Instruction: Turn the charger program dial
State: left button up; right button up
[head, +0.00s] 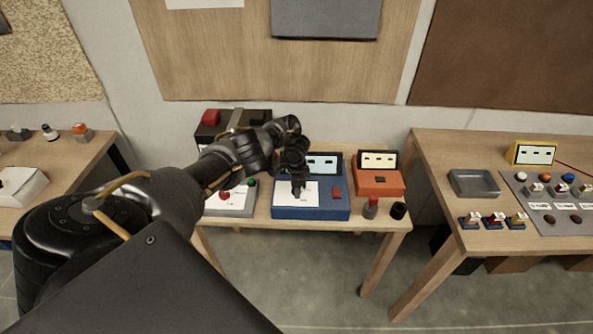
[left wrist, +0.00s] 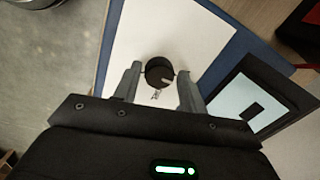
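The charger is a blue box (head: 312,211) on the middle table, with a white panel and a small screen (head: 324,163). My left gripper (head: 297,180) is over its white panel, pointing down. In the left wrist view the program dial (left wrist: 157,68) is a round black knob with a pale mark, on the white panel (left wrist: 200,32). The open fingers of my left gripper (left wrist: 160,73) are on either side of the dial, with a gap showing at each side. In the head view the gripper mostly hides the dial. My right gripper is not in view.
An orange device (head: 378,183) with a screen stands right of the charger. A grey box (head: 228,207) with red and green buttons is to its left, and a dark box with a red part (head: 210,117) is behind. A red-topped piece (head: 371,207) and a black cylinder (head: 398,211) stand front right.

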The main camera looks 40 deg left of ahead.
pick_arm(q)
jog(key=shift+o, duration=0.8)
jog(key=shift+r, duration=0.2)
notch_tip(320, 180, up, 10)
jog(key=p, duration=0.2)
jog(key=shift+s+d+r, duration=0.2)
jog(key=shift+d, duration=0.05)
jog(key=shift+f, duration=0.1)
